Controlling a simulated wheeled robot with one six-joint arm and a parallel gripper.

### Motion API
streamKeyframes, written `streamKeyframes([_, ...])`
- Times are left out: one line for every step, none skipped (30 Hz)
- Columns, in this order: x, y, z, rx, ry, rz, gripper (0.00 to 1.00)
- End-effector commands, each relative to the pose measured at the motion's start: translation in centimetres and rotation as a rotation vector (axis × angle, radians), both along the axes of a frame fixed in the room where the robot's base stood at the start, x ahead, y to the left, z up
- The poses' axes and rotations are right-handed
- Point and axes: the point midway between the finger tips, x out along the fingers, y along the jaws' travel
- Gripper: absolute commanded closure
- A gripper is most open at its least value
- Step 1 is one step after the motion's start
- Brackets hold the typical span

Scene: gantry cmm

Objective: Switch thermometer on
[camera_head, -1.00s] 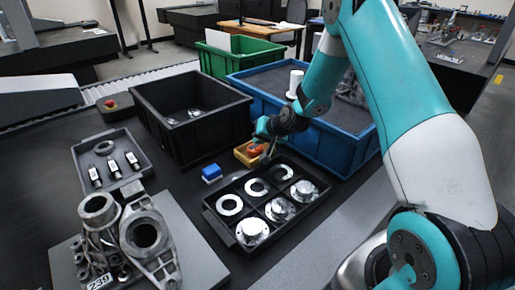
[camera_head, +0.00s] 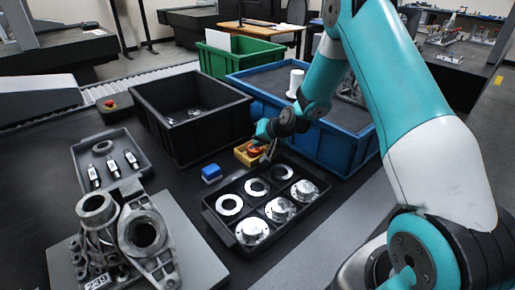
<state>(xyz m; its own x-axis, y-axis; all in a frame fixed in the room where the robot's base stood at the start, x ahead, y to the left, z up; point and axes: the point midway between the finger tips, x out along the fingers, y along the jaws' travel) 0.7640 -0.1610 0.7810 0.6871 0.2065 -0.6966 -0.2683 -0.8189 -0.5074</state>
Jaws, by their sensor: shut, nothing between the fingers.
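No thing here can be told for certain as the thermometer. A small orange item (camera_head: 255,149) sits in a small yellow tray (camera_head: 241,155) between the black bin and the blue bin. Its details are too small to read. My gripper (camera_head: 267,156) is shut, pointing down at the right side of the orange item. Whether it touches the item cannot be told. My gripper and wrist partly hide the tray's right side.
A black divided tray (camera_head: 224,235) with rings and flanged metal parts lies just in front. A blue block (camera_head: 211,172) is to the left. The black bin (camera_head: 190,150), blue bin (camera_head: 340,150) and green bin (camera_head: 240,60) stand behind. Castings (camera_head: 145,235) stand front left.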

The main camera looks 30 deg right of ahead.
Motion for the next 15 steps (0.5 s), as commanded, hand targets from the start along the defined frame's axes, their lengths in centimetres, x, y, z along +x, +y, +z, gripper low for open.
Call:
streamKeyframes([0.00,0.00,-0.12,0.000,0.000,0.000,1.00])
streamKeyframes([0.00,0.00,-0.16,0.000,0.000,0.000,1.00])
streamKeyframes([0.00,0.01,-0.21,0.000,0.000,0.000,1.00])
streamKeyframes([0.00,0.01,-0.25,0.000,0.000,0.000,1.00])
streamKeyframes([0.00,0.01,-0.29,0.000,0.000,0.000,1.00])
streamKeyframes([0.00,0.00,-0.33,0.000,0.000,0.000,1.00])
streamKeyframes([0.00,0.00,-0.37,0.000,0.000,0.000,1.00])
streamKeyframes([-0.01,0.00,-0.41,0.000,0.000,0.000,1.00])
streamKeyframes([0.00,0.00,-0.36,0.000,0.000,0.000,1.00])
streamKeyframes([0.00,0.00,-0.34,0.000,0.000,0.000,1.00])
streamKeyframes([0.00,0.00,-0.33,0.000,0.000,0.000,1.00])
streamKeyframes([0.00,0.01,-0.29,0.000,0.000,0.000,1.00])
streamKeyframes([0.00,0.00,-0.22,0.000,0.000,0.000,1.00])
streamKeyframes([0.01,0.00,-0.12,0.000,0.000,0.000,1.00])
streamKeyframes([-0.01,0.01,0.05,0.000,0.000,0.000,1.00])
